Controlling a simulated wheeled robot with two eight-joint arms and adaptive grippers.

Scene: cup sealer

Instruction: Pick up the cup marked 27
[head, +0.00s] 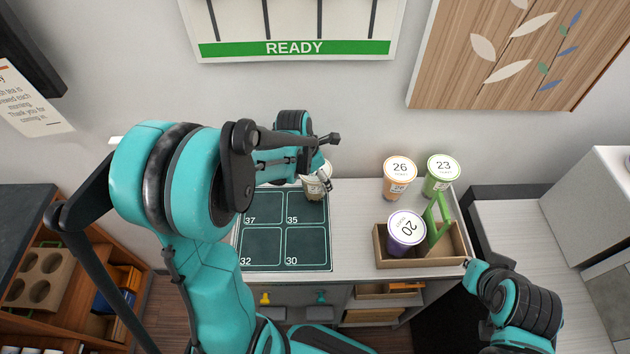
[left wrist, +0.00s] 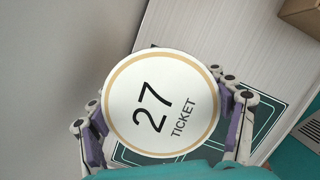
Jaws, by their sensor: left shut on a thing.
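The cup marked 27 (left wrist: 162,104) shows in the left wrist view with its white lid, tan rim and the word TICKET facing the camera. My left gripper (left wrist: 166,122) is shut on it, with one finger on each side. In the head view the cup (head: 314,187) is partly hidden behind my left gripper (head: 322,179), at the back edge of the dark numbered mat. I cannot tell whether its base touches the surface. My right gripper (head: 472,268) is at the counter's front right corner, apart from the cup; its fingers are too small to read.
The dark mat (head: 284,227) has squares marked 37, 35, 32 and 30. Cups marked 26 (head: 399,178) and 23 (head: 440,176) stand at the back right. The cup marked 20 (head: 405,229) sits in a brown carrier (head: 447,250) with a green handle. A wall is close behind.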

